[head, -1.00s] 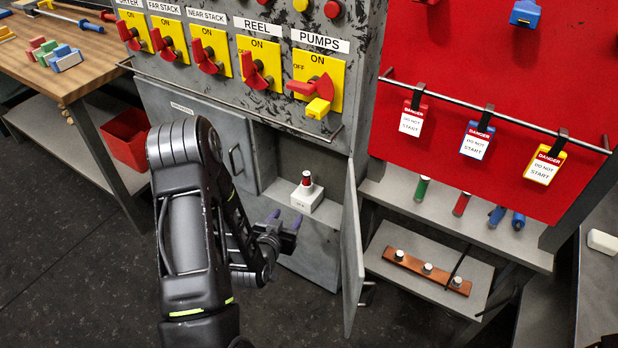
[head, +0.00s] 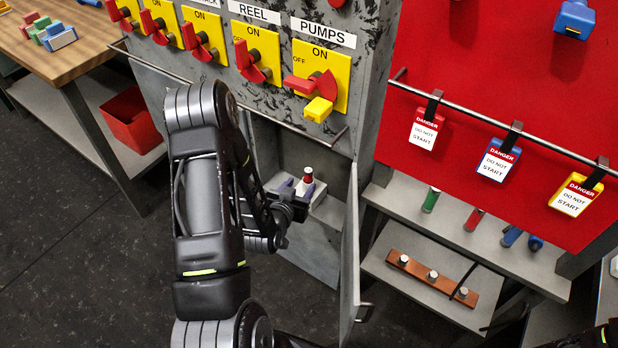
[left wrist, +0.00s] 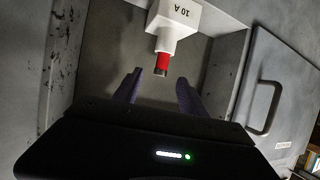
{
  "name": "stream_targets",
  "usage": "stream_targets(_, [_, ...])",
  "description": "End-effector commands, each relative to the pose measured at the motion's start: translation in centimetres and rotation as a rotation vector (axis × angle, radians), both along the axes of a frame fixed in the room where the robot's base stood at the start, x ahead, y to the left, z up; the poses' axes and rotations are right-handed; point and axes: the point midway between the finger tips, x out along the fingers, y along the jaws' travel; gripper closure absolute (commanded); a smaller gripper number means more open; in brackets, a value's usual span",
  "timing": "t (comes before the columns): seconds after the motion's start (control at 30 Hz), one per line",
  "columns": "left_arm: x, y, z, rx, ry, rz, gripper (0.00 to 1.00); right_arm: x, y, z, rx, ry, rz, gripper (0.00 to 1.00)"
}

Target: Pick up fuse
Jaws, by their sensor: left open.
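A red fuse with a silver cap (head: 308,174) stands upright in a white block marked 10 A, inside the open grey cabinet. In the left wrist view the fuse (left wrist: 161,64) points toward me from the white block (left wrist: 175,22). My left gripper (head: 296,188) is open in the cabinet opening, its purple fingers close to the fuse. In the left wrist view the open fingers (left wrist: 159,77) lie to either side of the fuse's line, with space between; I cannot tell whether the tips reach it. My left gripper partly hides the block in the head view. My right gripper is not seen.
The open cabinet door (head: 350,265) stands just right of my left gripper. A rail (head: 230,98) crosses above the opening, under the yellow switches. Green, red and blue cylinders and a copper bar (head: 432,278) lie on shelves at the right.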

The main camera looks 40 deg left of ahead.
Motion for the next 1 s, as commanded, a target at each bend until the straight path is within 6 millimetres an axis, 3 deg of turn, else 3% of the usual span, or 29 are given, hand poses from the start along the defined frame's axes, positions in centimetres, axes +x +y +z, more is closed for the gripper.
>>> stream_targets(0.2, [1.9, 0.5, -0.8, 0.000, -0.001, -0.002, 0.51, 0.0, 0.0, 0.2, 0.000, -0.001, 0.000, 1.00])
stream_targets(0.6, [2.4, 0.7, -1.1, 0.000, 0.000, -0.001, 0.51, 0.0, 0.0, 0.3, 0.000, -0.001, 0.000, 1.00])
stream_targets(1.0, [6.4, 2.2, -3.1, -0.001, 0.000, 0.000, 0.51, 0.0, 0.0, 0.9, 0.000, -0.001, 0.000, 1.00])
